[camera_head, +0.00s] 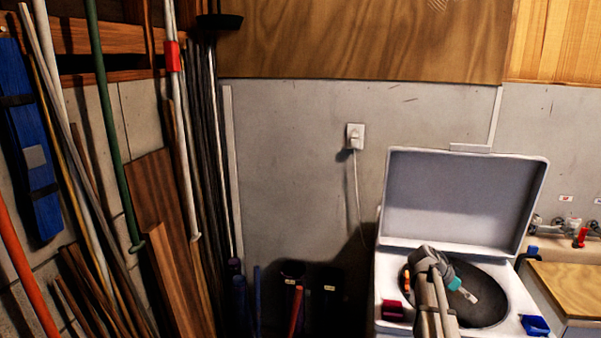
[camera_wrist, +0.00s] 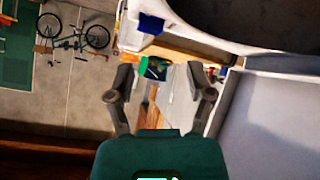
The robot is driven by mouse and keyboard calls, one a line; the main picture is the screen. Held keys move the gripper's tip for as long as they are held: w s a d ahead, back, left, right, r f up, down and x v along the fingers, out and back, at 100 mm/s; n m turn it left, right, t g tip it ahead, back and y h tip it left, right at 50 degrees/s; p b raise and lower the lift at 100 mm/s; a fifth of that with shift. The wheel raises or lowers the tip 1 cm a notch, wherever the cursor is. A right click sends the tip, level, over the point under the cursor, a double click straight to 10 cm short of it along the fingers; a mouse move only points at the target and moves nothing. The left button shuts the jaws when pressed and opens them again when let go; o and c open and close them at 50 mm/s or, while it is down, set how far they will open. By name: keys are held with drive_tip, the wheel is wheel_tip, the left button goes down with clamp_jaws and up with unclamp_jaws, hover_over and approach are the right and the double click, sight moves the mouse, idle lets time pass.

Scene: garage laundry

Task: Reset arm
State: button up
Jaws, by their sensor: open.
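My arm reaches up over the white top-loading washer (camera_head: 388,262), which has its lid (camera_head: 462,200) standing open. My gripper (camera_head: 472,297) shows small in the head view, over the washer's dark round opening. In the wrist view my gripper (camera_wrist: 165,90) has its two dark fingers spread apart, with nothing held between them. Past the fingers are a pale panel and small green and blue items, too small to name.
A dark red item (camera_head: 392,311) lies on the washer's left rim and a blue item (camera_head: 535,325) on its right front. Long poles and boards lean at left. A wooden-topped counter (camera_head: 570,285) stands at right. A bicycle (camera_wrist: 72,38) shows in the wrist view.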

drive_tip(key=s+a+f+n+y, duration=0.2)
drive_tip(key=s+a+n, duration=0.3)
drive_tip(key=a, duration=0.6)
drive_tip(key=s+a+f+n+t+y, duration=0.1)
drive_tip(key=s+a+f+n+y, duration=0.2)
drive_tip(key=a, duration=0.8)
drive_tip(key=s+a+f+n+y, duration=0.2)
drive_tip(key=s+a+n+y, duration=0.3)
drive_tip(key=s+a+n, duration=0.3)
drive_tip(key=a, duration=0.3)
drive_tip(key=shift+f+t, duration=0.15)
drive_tip(key=shift+t, duration=0.25)
